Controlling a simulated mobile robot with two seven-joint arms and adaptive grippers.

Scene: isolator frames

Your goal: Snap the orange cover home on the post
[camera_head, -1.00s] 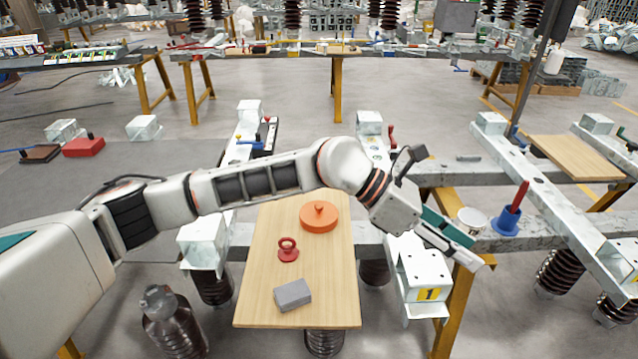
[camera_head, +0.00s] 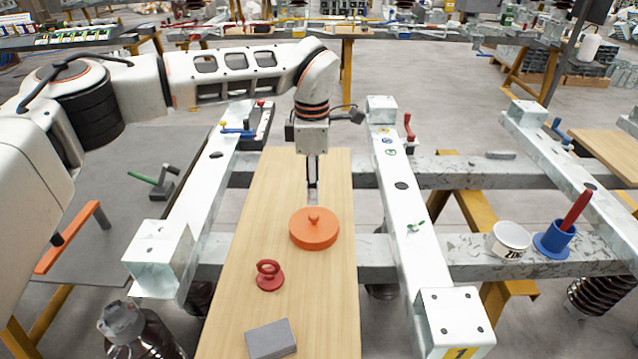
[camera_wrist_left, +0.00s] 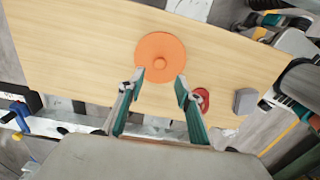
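The orange cover (camera_head: 314,229), a round disc with a small knob on top, lies flat on the wooden board (camera_head: 255,215). It also shows in the left wrist view (camera_wrist_left: 161,52). My left gripper (camera_head: 312,200) points down just behind the cover in the head view. In the wrist view its two fingers (camera_wrist_left: 160,82) are apart, with nothing between them, at the cover's near edge; I cannot tell whether they touch it. A red ring-topped piece (camera_head: 269,275) stands on the board in front of the cover. No part is clearly recognisable as the post. My right gripper is out of view.
A grey block (camera_head: 271,339) lies at the board's front. Metal beams run on both sides of the board.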

